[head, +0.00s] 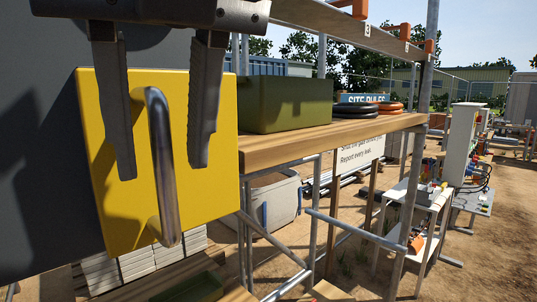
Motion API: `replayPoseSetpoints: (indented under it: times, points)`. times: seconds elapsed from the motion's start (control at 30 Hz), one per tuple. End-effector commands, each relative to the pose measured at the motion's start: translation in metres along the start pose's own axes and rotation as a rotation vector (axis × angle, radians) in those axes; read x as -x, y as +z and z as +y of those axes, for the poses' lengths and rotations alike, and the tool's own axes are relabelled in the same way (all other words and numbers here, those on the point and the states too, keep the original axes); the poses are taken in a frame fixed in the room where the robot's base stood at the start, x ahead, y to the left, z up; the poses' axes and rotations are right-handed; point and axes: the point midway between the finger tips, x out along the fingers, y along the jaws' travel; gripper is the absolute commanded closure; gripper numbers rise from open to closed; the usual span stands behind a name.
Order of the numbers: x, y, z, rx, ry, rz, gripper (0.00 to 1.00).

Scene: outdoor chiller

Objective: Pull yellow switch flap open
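The yellow switch flap (215,190) is a square yellow plate at the left of the head view, on a dark grey surface (35,150). A vertical metal bar handle (161,165) stands out from its front. My gripper (161,170) reaches down from the top of the view, in front of the flap. Its two dark fingers are spread, one to the left of the handle and one to the right, with visible gaps. I cannot tell how deep the fingertips reach past the bar. The flap looks flat against what is behind it.
A wooden shelf (290,152) on scaffold poles right of the flap holds a green box (285,103) and black and orange rings (356,111). A pale bin (272,203) stands below. A white table (415,195) is farther right. Open sandy ground (470,265) lies at the lower right.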

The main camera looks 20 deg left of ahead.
Motion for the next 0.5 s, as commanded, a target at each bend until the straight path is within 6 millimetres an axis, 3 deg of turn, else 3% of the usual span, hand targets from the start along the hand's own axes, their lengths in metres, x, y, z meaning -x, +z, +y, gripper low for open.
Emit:
replayPoseSetpoints:
  times: [0.2,0.5]
  points:
    - [-0.020,0.001,0.005,-0.003,0.000,0.000,0.64]
    - [-0.023,0.001,0.006,-0.003,-0.001,0.000,0.64]
